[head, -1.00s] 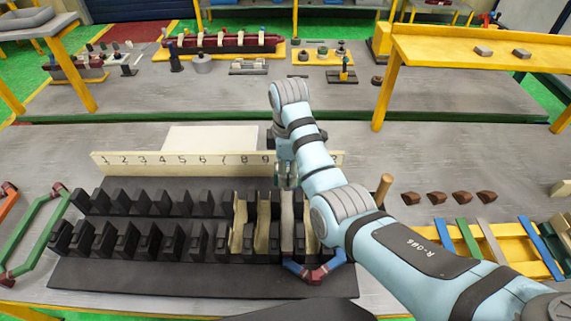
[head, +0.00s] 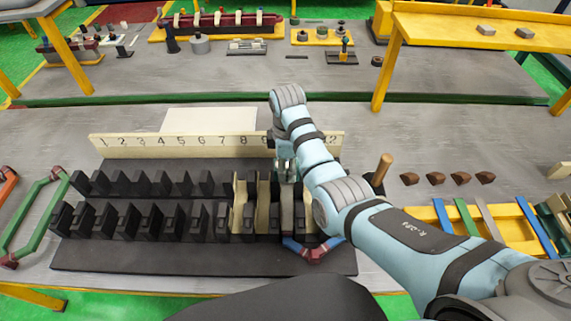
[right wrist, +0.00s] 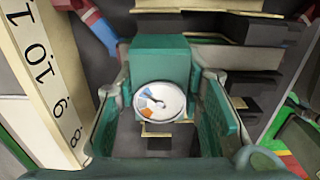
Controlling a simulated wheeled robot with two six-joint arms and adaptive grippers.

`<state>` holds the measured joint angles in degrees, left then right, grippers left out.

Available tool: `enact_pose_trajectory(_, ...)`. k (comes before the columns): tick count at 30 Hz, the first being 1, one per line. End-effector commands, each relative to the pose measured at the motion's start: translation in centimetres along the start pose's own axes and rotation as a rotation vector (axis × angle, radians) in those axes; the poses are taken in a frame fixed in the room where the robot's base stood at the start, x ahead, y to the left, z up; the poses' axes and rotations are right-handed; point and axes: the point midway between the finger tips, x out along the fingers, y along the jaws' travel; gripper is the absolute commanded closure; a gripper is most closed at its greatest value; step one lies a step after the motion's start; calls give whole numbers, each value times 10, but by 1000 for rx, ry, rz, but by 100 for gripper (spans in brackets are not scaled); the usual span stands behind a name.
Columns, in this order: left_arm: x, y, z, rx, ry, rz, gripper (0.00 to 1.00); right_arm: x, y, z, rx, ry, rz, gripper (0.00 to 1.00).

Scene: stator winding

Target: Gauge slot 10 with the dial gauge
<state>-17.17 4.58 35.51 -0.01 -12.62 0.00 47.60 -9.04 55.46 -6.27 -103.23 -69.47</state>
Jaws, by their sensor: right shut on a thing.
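My right gripper (head: 287,168) is over the far row of black stator teeth, near the 10 end of the numbered board (head: 140,147). In the right wrist view its green-padded fingers (right wrist: 160,115) are on both sides of the dial gauge (right wrist: 160,97), a round white dial with orange and blue marks in front of a green block. The gripper is shut on the gauge. The black stator (head: 90,255) has two rows of teeth.
Cream liners (head: 240,208) stand in some right-hand slots. A red-and-blue coil piece (head: 315,253) is at the stator's near right edge. A wooden handle (head: 383,168), several brown wedges (head: 436,178) and a yellow rack (head: 480,238) lie right. A green coil (head: 40,215) lies left.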

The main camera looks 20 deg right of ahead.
Motion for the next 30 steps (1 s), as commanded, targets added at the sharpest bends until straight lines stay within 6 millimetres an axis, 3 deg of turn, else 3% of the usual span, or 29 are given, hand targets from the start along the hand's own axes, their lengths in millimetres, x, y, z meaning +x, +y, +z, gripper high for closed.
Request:
enact_pose_trajectory(23,-2,0,0,0,0,0,60,3,0,0,0,0,0,93)
enact_pose_trajectory(24,-2,0,0,0,0,0,60,3,0,0,0,0,1,59)
enact_pose_trajectory(27,-2,0,0,0,0,0,60,3,0,0,0,0,0,43)
enact_pose_trajectory(30,-2,0,0,0,0,0,60,3,0,0,0,0,0,42)
